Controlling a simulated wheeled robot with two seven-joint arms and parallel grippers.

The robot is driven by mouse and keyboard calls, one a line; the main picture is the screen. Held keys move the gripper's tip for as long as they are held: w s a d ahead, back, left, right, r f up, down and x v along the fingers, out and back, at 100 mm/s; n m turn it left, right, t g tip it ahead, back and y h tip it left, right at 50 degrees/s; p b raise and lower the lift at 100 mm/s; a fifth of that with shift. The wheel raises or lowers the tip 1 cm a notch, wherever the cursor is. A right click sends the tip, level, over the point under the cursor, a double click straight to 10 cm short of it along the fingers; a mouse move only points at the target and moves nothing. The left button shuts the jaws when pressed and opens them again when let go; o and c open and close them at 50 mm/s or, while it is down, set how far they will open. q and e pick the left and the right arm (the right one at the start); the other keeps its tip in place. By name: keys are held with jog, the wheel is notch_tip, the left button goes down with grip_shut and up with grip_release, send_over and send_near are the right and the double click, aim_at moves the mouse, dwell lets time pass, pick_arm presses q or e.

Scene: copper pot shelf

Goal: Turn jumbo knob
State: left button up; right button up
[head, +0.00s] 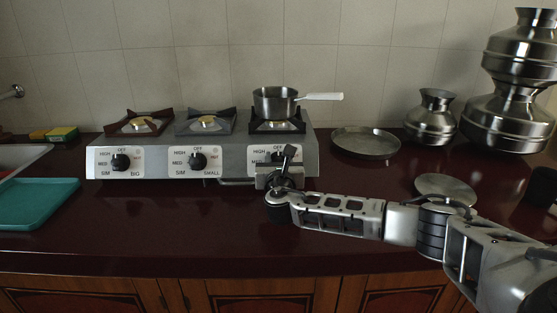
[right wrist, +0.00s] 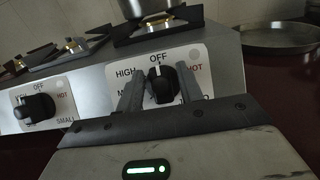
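The right-hand knob (right wrist: 163,86) of the stove (head: 222,159) is black, on a white plate marked OFF, HIGH and HOT. Its lower lettering is mostly hidden, so JUMBO cannot be read in full. Its white mark points up toward OFF. My right gripper (head: 283,163) is in front of this knob and partly hides it in the head view. In the right wrist view its two grey fingers are apart, one on each side of the knob. A gap shows on the left; contact on the right cannot be told. My left gripper is not in view.
A steel pot (head: 273,103) with a white handle stands on the burner above this knob. Two other knobs, the SIM/BIG (head: 120,162) and SMALL (head: 197,161) ones, are to the left. A round pan (head: 366,144) and steel vessels stand right; a teal tray (head: 38,203) lies left.

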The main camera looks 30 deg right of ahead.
grip_shut()
